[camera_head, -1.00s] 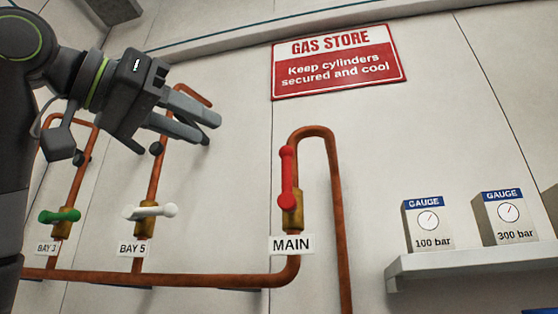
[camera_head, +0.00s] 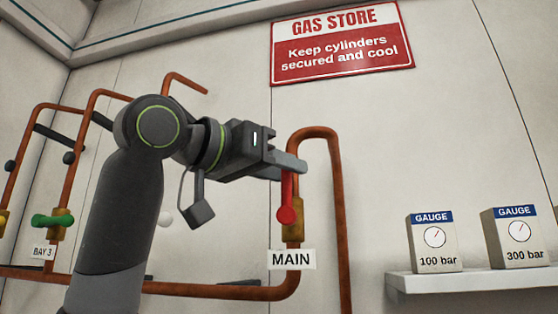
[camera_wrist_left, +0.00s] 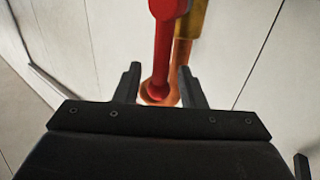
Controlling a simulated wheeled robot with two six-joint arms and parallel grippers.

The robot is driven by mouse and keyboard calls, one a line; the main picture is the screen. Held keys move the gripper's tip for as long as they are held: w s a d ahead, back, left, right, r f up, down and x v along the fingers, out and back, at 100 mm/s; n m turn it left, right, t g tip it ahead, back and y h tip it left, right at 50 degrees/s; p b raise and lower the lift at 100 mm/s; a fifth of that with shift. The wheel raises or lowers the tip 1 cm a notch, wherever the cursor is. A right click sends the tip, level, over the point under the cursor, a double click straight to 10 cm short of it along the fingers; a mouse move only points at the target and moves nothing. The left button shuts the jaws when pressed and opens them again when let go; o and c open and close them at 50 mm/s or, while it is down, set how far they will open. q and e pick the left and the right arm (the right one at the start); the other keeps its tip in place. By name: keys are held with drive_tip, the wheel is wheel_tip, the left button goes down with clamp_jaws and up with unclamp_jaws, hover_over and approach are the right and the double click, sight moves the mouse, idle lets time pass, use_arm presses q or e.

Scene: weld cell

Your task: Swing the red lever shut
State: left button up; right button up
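The red lever (camera_head: 287,205) stands upright along the copper pipe above the MAIN label (camera_head: 292,260), on a brass valve body (camera_head: 294,231). My left gripper (camera_head: 297,168) is at the lever's upper end and hides that end in the head view. In the left wrist view the red lever (camera_wrist_left: 162,50) runs down between the two fingers of my left gripper (camera_wrist_left: 160,82). The fingers are open, one on each side of the lever's end knob, with gaps showing on both sides. My right gripper is not in view.
A white lever (camera_head: 165,218) is mostly hidden behind my left arm. A shelf (camera_head: 470,281) with two gauges is at right. A GAS STORE sign (camera_head: 341,44) hangs above.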

use_arm(q)
drive_tip(key=c, duration=0.6)
clamp_jaws()
drive_tip(key=shift+a, duration=0.1)
drive_tip(key=a+f+n+t+y+b, duration=0.2)
drive_tip(key=f+n+t+y+b, duration=0.2)
drive_tip(key=n+b, duration=0.8)
drive_tip(key=w+a+f+n+t+y+b, duration=0.1)
drive_tip(key=a+f+n+t+y+b, duration=0.2)
drive_tip(key=n+t+b, duration=0.4)
drive_tip(key=shift+a+f+n+t+y+b, duration=0.3)
drive_tip(key=shift+f+n+y+b, duration=0.15)
drive_tip(key=shift+n+b, duration=2.4)
drive_tip(key=shift+w+n, duration=0.15)
drive_tip(key=shift+n, duration=0.1)
drive_tip(key=o, duration=0.6)
unclamp_jaws()
drive_tip(key=shift+a, duration=0.15)
